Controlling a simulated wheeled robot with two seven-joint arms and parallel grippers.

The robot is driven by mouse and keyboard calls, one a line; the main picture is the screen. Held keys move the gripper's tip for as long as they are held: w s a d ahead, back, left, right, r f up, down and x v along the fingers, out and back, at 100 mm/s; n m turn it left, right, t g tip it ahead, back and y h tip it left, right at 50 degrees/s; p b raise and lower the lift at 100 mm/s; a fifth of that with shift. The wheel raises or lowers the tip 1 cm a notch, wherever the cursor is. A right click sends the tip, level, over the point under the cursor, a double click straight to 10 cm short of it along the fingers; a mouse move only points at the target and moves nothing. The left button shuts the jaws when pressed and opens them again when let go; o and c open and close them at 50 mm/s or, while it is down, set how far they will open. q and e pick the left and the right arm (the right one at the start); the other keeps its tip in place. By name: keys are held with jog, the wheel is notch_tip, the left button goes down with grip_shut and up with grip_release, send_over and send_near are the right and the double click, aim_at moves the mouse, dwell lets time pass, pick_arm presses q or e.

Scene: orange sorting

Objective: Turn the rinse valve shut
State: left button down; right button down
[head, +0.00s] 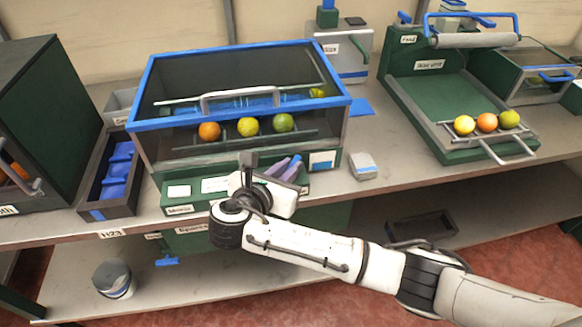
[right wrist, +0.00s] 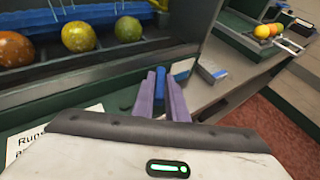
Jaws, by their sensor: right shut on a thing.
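My right gripper (head: 288,166) is at the right part of the green front panel (head: 205,192), below the glass-sided box. Its two purple fingers also show in the right wrist view (right wrist: 162,85). They are shut on a blue handle (right wrist: 181,70), which I take to be the rinse valve. The fingers hide part of the handle, so its exact angle is hard to tell. My left gripper is in neither view.
A small grey block (head: 363,172) lies on the bench right of the panel. A tray (head: 460,128) with fruit stands farther right. Open bench lies between.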

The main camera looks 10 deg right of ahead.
jog(key=shift+w+a+m+g+h, duration=0.1)
jog(key=shift+m+g+h, duration=0.6)
jog(key=shift+m, duration=0.1)
jog(key=shift+w+a+m+g+h, duration=0.1)
jog(key=shift+m+g+h, duration=0.6)
jog(key=shift+m, duration=0.1)
jog(key=c, duration=1.8)
grip_release()
jog(key=shift+o, duration=0.2)
jog(key=shift+d, duration=0.1)
